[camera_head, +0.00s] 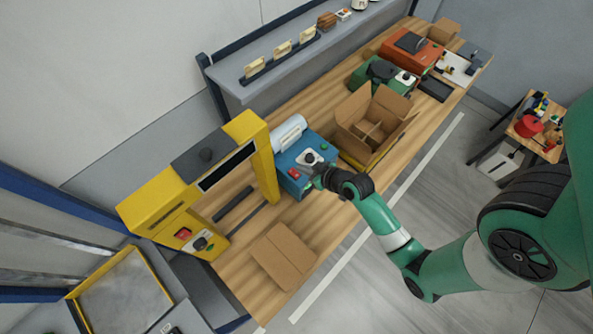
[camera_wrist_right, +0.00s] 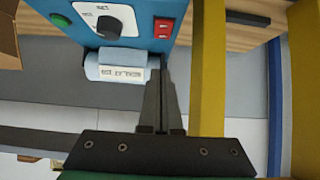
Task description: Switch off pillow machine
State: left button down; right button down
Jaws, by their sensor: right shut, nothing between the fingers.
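The pillow machine is a blue box (camera_head: 291,153) on the wooden bench, with a pale film roll (camera_head: 289,130) at its back. Its front has a red rocker switch (camera_head: 293,174), a dial on a white plate (camera_head: 308,158) and a green button (camera_head: 323,146). In the right wrist view the red switch (camera_wrist_right: 163,28), dial (camera_wrist_right: 108,22) and film roll (camera_wrist_right: 120,70) show beyond the fingers. My right gripper (camera_head: 316,176) is at the machine's front, close to the switch and dial; its fingers (camera_wrist_right: 164,85) are shut and empty. I cannot tell whether they touch the machine. My left gripper is out of view.
A yellow machine frame (camera_head: 262,150) with its own red switch stands just left of the pillow machine. An open cardboard box (camera_head: 366,137) stands to the right. A flat cardboard piece (camera_head: 282,256) lies on the bench in front. A shelf (camera_head: 290,57) runs behind.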

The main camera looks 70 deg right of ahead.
aim_at(293, 171)
jog(key=x, duration=0.4)
jog(key=shift+f+b, duration=0.4)
jog(key=shift+f, duration=1.45)
jog(key=shift+w+d+f+b, duration=0.1)
jog(key=shift+w+f+b, duration=0.1)
jog(key=shift+f+b, duration=0.25)
jog(key=shift+s+r, duration=0.1)
jog(key=shift+r, duration=0.05)
jog(key=shift+w+d+r, duration=0.25)
jog(key=shift+w+r, duration=0.05)
jog(key=shift+w, duration=0.45)
